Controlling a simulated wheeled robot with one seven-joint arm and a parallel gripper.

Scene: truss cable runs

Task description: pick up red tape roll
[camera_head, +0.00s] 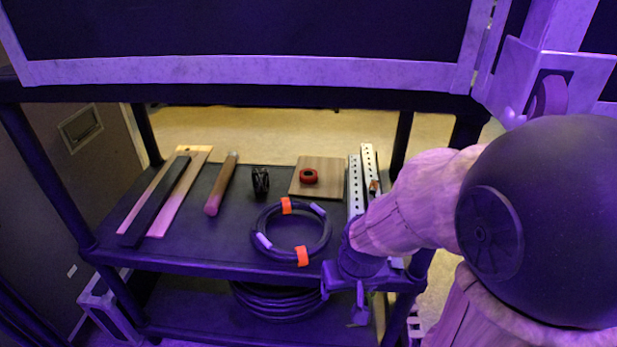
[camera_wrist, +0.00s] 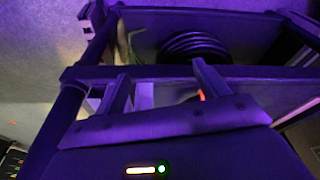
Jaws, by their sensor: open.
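The red tape roll (camera_head: 309,176) lies flat on a square wooden board (camera_head: 330,188) on the cart's top shelf, in the head view. My gripper (camera_head: 342,305) is in front of the shelf's front edge, to the lower right of the roll and well apart from it. In the wrist view my gripper (camera_wrist: 162,82) has its two fingers spread, with nothing held between them. The tape roll cannot be made out in the wrist view.
A coiled black cable with orange bands (camera_head: 267,248) lies between the roll and the front edge. Perforated metal bars (camera_head: 355,185) lie right of the board. A black roll (camera_head: 260,181), a handled tool (camera_head: 222,183) and flat strips (camera_head: 170,190) lie left. More cable (camera_head: 280,303) is below.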

